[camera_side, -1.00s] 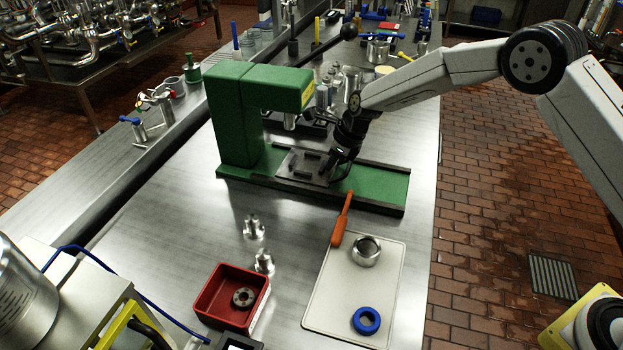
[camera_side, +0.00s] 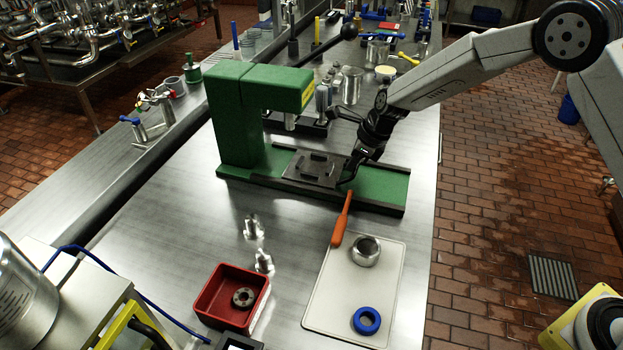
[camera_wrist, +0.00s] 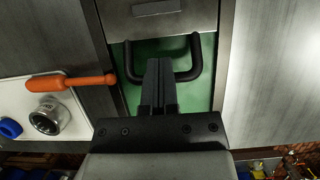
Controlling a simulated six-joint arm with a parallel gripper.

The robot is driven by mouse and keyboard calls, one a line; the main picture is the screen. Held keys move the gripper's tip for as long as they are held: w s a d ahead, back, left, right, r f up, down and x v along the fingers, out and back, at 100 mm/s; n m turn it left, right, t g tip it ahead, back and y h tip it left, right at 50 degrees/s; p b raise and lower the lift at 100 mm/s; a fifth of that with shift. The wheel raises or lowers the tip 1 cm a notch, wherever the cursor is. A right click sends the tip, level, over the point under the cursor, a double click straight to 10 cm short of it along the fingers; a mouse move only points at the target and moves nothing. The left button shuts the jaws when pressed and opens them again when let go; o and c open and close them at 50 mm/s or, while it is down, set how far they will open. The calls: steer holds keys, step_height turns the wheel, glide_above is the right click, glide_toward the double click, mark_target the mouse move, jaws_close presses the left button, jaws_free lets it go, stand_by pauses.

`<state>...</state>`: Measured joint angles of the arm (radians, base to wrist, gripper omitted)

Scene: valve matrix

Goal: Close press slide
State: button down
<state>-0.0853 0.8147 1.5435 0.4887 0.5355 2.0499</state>
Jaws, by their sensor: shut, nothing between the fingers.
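The green press (camera_side: 236,115) stands on the steel bench with its green rail bed running to the right. The grey press slide (camera_side: 313,167) sits on this bed, partly out to the right of the press head. In the wrist view the slide (camera_wrist: 160,18) has a black U-shaped handle (camera_wrist: 194,67) on its near edge. My gripper (camera_wrist: 160,62) is shut and empty; its fingertips overlap the handle's loop, across the crossbar. I cannot tell whether they touch the handle. In the side view my gripper (camera_side: 350,174) is at the slide's right end.
An orange-handled tool (camera_side: 342,220) lies close to the front of the bed. A white board (camera_side: 325,305) holds a metal ring (camera_side: 366,251) and a blue ring (camera_side: 366,320). A red bin (camera_side: 210,296) stands at front left. Green bed right of the slide is bare.

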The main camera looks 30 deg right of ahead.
steer(key=shift+s+d+f, duration=0.1)
steer(key=shift+s+d, duration=2.5)
steer(key=shift+s, duration=0.1)
step_height(320, 180, up, 8)
steer(key=d, duration=0.1)
steer(key=shift+d, duration=0.15)
steer(key=shift+w, duration=0.15)
steer(key=shift+x, duration=4.95)
